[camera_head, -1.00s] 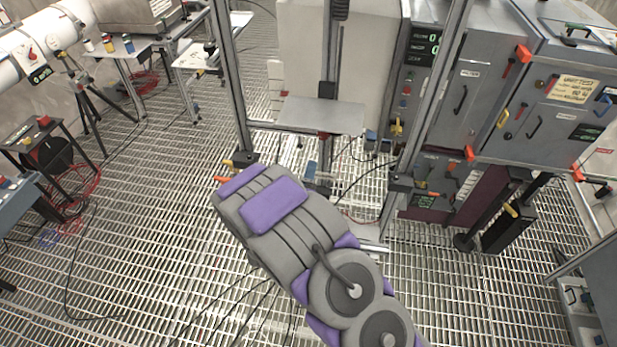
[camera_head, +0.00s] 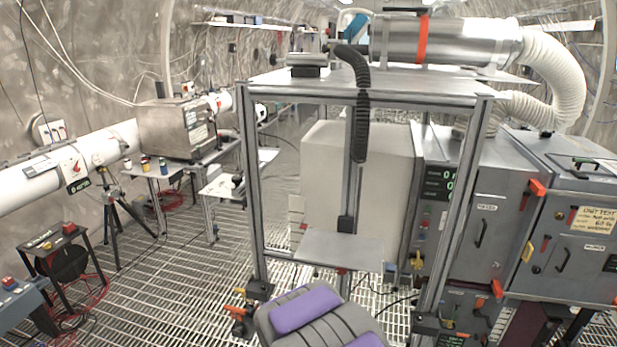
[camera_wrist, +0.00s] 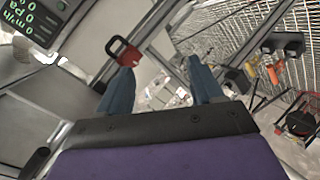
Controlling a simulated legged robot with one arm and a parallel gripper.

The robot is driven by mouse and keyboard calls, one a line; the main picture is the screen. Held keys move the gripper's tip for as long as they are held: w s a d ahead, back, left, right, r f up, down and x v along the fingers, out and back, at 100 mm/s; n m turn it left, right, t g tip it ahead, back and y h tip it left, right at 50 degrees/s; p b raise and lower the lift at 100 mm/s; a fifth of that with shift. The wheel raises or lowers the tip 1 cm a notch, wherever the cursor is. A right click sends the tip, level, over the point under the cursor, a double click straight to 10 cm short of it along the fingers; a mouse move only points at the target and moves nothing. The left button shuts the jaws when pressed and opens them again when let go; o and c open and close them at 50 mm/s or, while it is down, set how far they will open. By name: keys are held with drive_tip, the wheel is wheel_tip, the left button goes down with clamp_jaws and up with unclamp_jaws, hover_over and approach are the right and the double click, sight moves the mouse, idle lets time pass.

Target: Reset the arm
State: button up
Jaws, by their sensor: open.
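My gripper (camera_wrist: 160,66) shows in the wrist view with its two blue fingers spread apart and nothing held between them. A red handle-like piece (camera_wrist: 125,52) appears right by the left fingertip; I cannot tell whether they touch. In the head view my purple and grey arm rises from the bottom edge, in front of the metal frame (camera_head: 252,190). My gripper is hidden there.
The frame carries a small plate (camera_head: 340,248) low at its front and a large steel cylinder (camera_head: 445,42) on top. Grey cabinets (camera_head: 570,240) stand close on the right. Grated floor (camera_head: 160,305) is open at the left, beside a small black stand (camera_head: 65,260).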

drive_tip(key=s+d+r+m+g+y+b, duration=0.1)
drive_tip(key=s+d+r+m+g, duration=0.2)
drive_tip(key=s, duration=1.1)
drive_tip(key=s+d+r+m+g+y+b, duration=0.1)
drive_tip(key=s+r+g, duration=0.4)
drive_tip(key=s, duration=0.9)
drive_tip(key=s+d+r+m+g+y+b, duration=0.1)
drive_tip(key=s+g, duration=0.5)
drive_tip(key=s, duration=0.8)
drive_tip(key=d+r+m+b, duration=0.1)
drive_tip(key=d+r+m, duration=0.1)
drive_tip(key=d+m, duration=0.1)
drive_tip(key=shift+s+d+r+m+b, duration=0.3)
drive_tip(key=shift+d+r+b, duration=0.1)
